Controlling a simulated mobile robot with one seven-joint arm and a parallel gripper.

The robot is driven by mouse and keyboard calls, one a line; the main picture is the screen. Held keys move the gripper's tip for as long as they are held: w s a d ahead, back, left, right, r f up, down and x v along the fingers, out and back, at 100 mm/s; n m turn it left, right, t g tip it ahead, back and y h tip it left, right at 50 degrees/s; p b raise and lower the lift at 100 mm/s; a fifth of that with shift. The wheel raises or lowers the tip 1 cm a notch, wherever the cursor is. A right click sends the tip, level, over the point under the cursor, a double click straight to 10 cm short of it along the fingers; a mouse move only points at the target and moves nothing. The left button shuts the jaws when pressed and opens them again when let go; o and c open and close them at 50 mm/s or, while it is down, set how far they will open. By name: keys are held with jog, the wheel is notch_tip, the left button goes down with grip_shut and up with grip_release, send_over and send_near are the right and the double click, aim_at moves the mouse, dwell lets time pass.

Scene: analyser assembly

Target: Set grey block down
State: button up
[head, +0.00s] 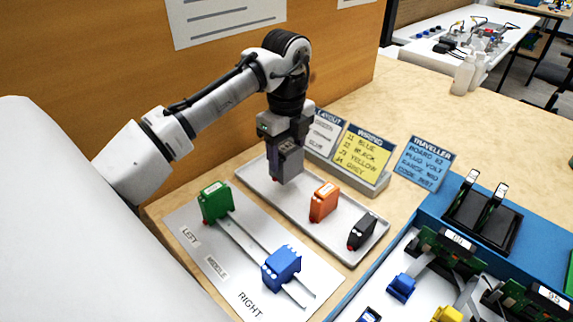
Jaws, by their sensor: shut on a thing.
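My gripper (287,132) points down over the upper left end of the grey tray (318,242). It is shut on the grey block (287,162), which hangs upright below the jaws. The fingers mostly blend with the block, and I cannot tell whether its bottom touches the tray. An orange block (323,203) and a black block (362,231) stand in the tray to the right of it.
A labelled plate (207,257) with rails lies in front, holding a green block (215,203) and a blue block (281,268). Note cards (363,155) stand behind the tray. A blue-edged board (425,208) with connectors is at right. A wooden panel (110,60) rises behind my arm.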

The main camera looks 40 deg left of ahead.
aim_at(286, 164)
jog(key=shift+f, duration=1.7)
jog(key=shift+f, duration=0.1)
jog(key=o, duration=1)
notch_tip(286, 164, up, 12)
jog(key=shift+r+p, duration=0.1)
jog(key=shift+p, duration=0.35)
